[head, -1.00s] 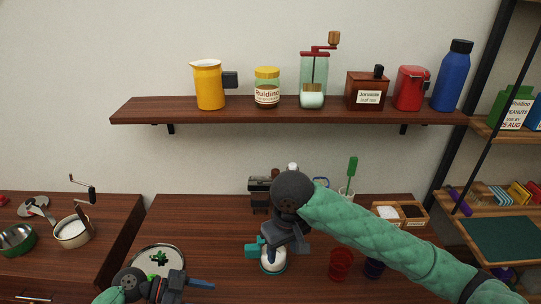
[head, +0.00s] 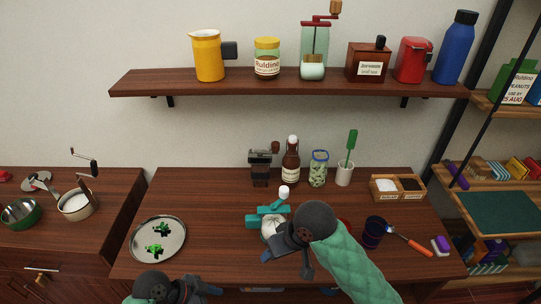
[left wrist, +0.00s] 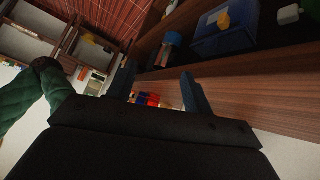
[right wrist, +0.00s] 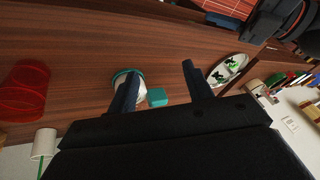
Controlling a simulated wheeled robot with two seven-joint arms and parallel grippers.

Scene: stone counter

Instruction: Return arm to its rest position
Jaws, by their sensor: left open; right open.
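My right gripper (head: 287,263) is open and empty over the front middle of the counter (head: 205,205), its green-sleeved arm coming in from the lower right. A white and teal item (head: 268,224) stands just behind it, partly covered by my right wrist. In the right wrist view, the open fingers (right wrist: 158,72) show nothing between them but the teal part of that item (right wrist: 157,97) beyond. My left gripper (head: 205,291) is low at the front left edge, partly cut off. Its open, empty fingers show in the left wrist view (left wrist: 157,78).
A round tray (head: 174,250) with green pieces lies at left. A bottle (head: 291,160), a jar (head: 318,170) and a white cup (head: 344,175) stand at the back. A dark purple cup (head: 373,232) and a wooden condiment box (head: 397,187) are at right. A shelf (head: 290,85) hangs above.

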